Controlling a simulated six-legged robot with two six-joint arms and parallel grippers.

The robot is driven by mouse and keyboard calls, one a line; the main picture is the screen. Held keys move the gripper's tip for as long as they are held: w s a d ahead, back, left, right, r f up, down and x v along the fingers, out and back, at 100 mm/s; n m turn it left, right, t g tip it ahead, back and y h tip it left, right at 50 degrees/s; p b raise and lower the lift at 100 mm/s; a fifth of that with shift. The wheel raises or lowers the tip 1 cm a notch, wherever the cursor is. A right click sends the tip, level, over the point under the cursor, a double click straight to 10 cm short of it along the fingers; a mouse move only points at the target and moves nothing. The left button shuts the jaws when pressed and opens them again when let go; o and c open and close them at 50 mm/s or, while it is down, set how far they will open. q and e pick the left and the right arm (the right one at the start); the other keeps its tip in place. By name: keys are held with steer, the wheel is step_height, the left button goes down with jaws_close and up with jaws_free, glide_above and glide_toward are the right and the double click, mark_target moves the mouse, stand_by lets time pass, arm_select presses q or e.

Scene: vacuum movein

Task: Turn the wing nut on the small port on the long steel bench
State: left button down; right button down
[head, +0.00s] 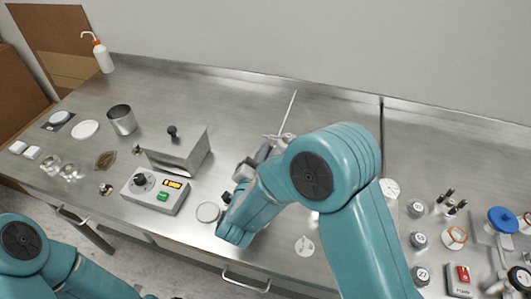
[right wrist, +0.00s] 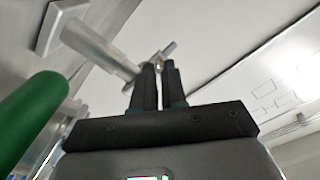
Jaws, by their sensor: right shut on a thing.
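In the right wrist view the small port is a steel cylinder (right wrist: 98,45) that comes in from the upper left. The wing nut (right wrist: 168,50) at its end shows small metal wings. My right gripper (right wrist: 158,68) is shut on the wing nut, with its two dark fingers close together at it. In the head view my right gripper (head: 264,153) is over the middle of the long steel bench (head: 235,95). My right arm hides much of the area around it, and pale metal parts (head: 280,137) show just beyond. My left arm shows at lower left; its gripper is out of view.
A steel box with a black knob (head: 180,152) and a grey control box (head: 156,190) stand left of my right gripper. A thin rod (head: 289,112) rises behind it. Several small parts lie at right. A blurred green thing (right wrist: 35,115) is close in the right wrist view.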

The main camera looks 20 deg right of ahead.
steer(key=shift+m, duration=0.3)
steer(key=shift+r+m+b, duration=0.1)
steer(key=shift+m+b, duration=8.8)
steer(key=shift+m, duration=4.7)
steer(key=c, duration=1.4)
jaws_free()
steer(key=shift+c, duration=0.2)
